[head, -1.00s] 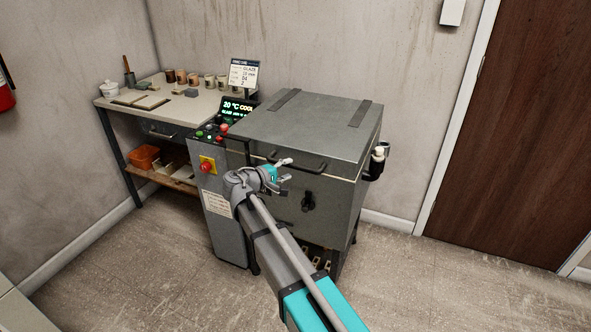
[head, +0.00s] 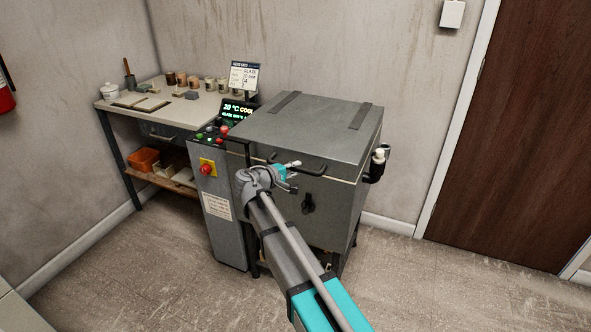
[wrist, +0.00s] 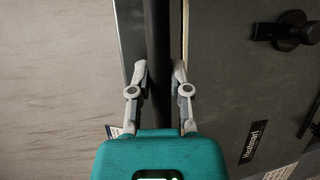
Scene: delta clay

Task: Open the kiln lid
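The grey kiln's lid (head: 305,125) is down on the kiln body (head: 332,209) in the head view. A dark bar handle (head: 313,169) runs along the lid's front edge. My gripper (head: 294,175) is at the handle's left part, in front of the kiln. In the wrist view the dark handle bar (wrist: 158,40) runs upright between the two fingers of my open gripper (wrist: 160,76). The fingers lie on both sides of the bar, close to it. I cannot tell whether either finger touches it.
A control cabinet with a red stop button (head: 207,169) stands left of the kiln. A black knob (head: 308,204) is on the kiln front. A table (head: 217,103) with jars is behind left. A brown door (head: 512,140) is at right. The floor in front is clear.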

